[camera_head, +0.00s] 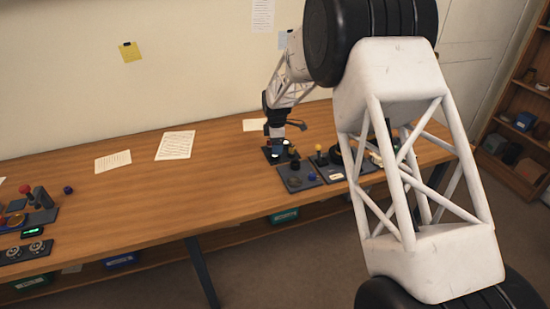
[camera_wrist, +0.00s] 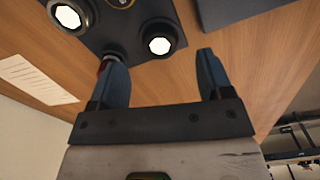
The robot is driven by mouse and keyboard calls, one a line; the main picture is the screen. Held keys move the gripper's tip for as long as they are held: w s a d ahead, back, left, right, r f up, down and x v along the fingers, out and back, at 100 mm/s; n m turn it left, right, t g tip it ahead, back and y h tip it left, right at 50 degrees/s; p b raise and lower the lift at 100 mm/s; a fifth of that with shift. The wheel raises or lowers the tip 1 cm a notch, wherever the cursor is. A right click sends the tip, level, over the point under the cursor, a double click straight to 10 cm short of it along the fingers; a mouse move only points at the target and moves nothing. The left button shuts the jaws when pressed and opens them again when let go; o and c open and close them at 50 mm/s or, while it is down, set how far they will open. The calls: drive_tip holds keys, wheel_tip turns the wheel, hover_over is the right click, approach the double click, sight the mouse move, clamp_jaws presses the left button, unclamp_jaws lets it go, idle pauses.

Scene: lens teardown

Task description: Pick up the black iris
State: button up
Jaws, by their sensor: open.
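In the wrist view a round black part with a bright many-sided opening (camera_wrist: 176,34), which looks like the black iris, sits on a dark plate (camera_wrist: 108,32). My gripper (camera_wrist: 158,62) has its two blue fingers apart with nothing between them. The black part shows just beyond the fingertips, between the two. A similar part with a paler rim (camera_wrist: 86,13) sits at the upper left of the plate. In the head view my gripper (camera_head: 277,143) is low over a small dark plate, and the iris is too small to make out.
In the head view, grey trays (camera_head: 299,178) with small parts stand right of my gripper. Another dark station (camera_head: 35,217) is at the far left. The wooden table (camera_head: 160,195) between is mostly clear.

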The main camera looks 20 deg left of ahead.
sight(275, 157)
drive_tip(key=shift+a+f, duration=0.1)
drive_tip(key=shift+f, duration=2.35)
drive_tip(key=c, duration=1)
